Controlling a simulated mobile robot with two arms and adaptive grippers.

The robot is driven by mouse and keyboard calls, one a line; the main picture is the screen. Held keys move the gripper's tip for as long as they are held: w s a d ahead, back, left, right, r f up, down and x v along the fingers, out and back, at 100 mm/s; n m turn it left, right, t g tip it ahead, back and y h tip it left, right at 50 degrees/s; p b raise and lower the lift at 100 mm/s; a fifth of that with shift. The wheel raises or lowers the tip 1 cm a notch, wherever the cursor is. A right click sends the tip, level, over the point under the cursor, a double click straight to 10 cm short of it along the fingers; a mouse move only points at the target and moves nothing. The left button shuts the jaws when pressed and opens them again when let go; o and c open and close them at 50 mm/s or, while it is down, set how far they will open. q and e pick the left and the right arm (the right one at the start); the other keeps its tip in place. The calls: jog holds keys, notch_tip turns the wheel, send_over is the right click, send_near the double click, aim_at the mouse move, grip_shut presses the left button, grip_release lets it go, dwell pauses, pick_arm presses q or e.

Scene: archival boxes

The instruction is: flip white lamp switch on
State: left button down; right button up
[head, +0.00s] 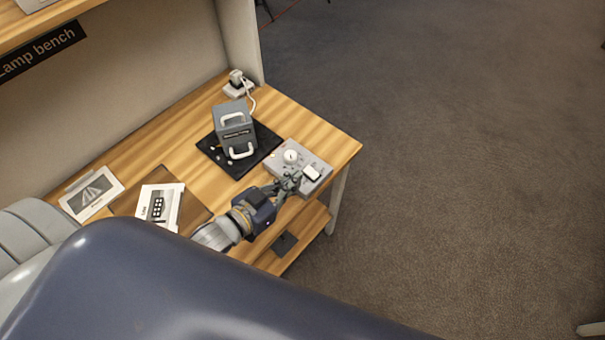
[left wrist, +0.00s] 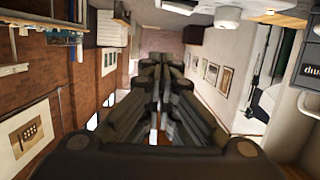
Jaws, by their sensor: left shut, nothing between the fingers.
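A grey control panel (head: 318,161) lies near the right end of the wooden bench. It carries a round white knob (head: 291,156) and a white rectangular switch-like piece (head: 312,173); I cannot tell whether it is on or off. My left gripper (head: 290,183) is at the panel's near left edge, just left of the white piece; I cannot tell whether it touches. Its fingers also show in the left wrist view (left wrist: 161,75), shut and empty. My right gripper is not in view.
A grey box with white handles (head: 234,116) stands on a black mat (head: 209,148) behind the panel. A white plug and socket (head: 238,85) sit at the back corner. Two printed cards (head: 92,192) (head: 160,206) lie at left. Open carpet (head: 460,150) is to the right.

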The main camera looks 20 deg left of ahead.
pick_arm(q)
jog(key=shift+v, duration=1.05)
jog(key=shift+d, duration=0.15)
